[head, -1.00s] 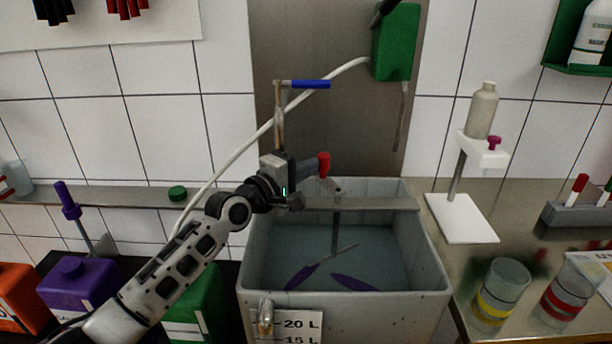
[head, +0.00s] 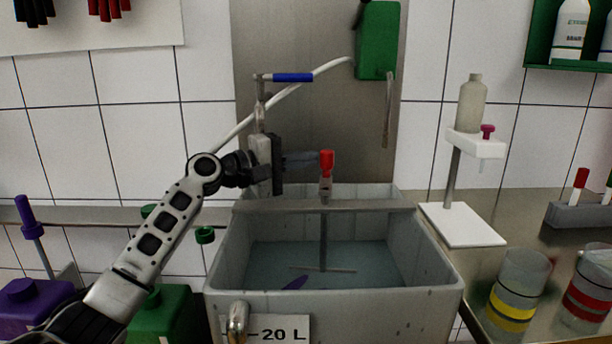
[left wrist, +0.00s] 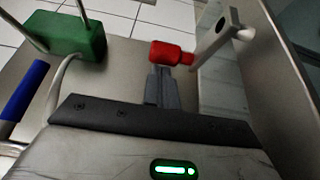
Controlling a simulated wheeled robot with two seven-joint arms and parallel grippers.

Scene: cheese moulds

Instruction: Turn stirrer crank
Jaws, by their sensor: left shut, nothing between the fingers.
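The stirrer crank has a red knob (head: 327,163) on a grey crank arm (head: 325,187), above the bar across the grey vat (head: 440,275). In the left wrist view the shut fingertips (left wrist: 160,72) lie just at the red knob (left wrist: 168,53), with the crank arm (left wrist: 214,44) to the right. I cannot tell whether they touch. My right gripper is out of view.
A tap with a blue lever (head: 293,78) stands behind my left gripper. A green box (head: 378,40) with a white hose hangs on the back panel. A white stand with a bottle (head: 470,105) is to the right, beside jars on the counter.

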